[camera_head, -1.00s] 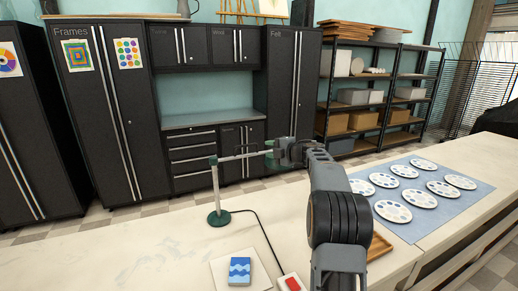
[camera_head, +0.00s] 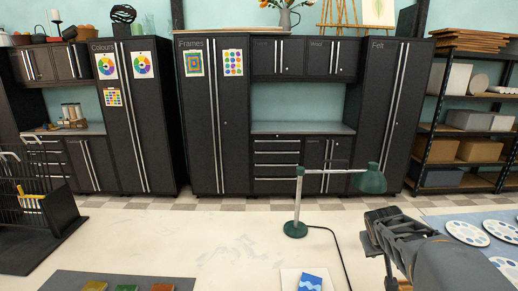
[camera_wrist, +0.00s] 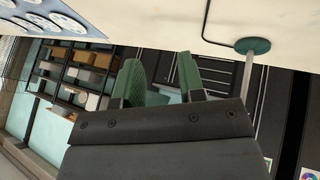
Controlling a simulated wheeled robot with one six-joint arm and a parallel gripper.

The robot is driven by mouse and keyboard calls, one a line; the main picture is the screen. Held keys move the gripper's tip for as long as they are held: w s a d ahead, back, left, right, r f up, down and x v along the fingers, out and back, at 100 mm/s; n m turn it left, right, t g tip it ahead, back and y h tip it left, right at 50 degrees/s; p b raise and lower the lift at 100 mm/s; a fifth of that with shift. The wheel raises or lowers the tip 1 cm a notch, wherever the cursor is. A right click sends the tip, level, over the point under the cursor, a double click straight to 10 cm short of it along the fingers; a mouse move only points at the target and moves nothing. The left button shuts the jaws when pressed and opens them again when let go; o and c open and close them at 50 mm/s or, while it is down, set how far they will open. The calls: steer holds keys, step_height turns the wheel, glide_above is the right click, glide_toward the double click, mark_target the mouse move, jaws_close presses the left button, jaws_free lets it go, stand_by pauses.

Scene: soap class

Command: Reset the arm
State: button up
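My arm (camera_head: 410,245) shows at the lower right of the head view, over the pale table and right of the green desk lamp (camera_head: 371,181). My gripper (camera_wrist: 158,72) is clear in the wrist view: its two green-padded fingers stand apart, and I see nothing held between them. Part of a green shape shows behind the fingers; I cannot tell what it is. The lamp's round base (camera_wrist: 252,45) is right of the fingers in the tilted wrist view. The gripper's tips are not clear in the head view.
A blue wave-patterned block (camera_head: 311,283) lies on a white tile at the front. Coloured blocks (camera_head: 127,289) lie on a dark mat (camera_head: 60,281) at front left. A black rack (camera_head: 40,215) stands left. Paint palettes (camera_head: 467,232) lie right. The table's left middle is clear.

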steer(key=s+a+y, duration=0.4)
steer(key=s+a, duration=1.1)
steer(key=a, duration=0.1)
steer(key=shift+s+a+g, duration=0.15)
steer(key=shift+g, duration=0.15)
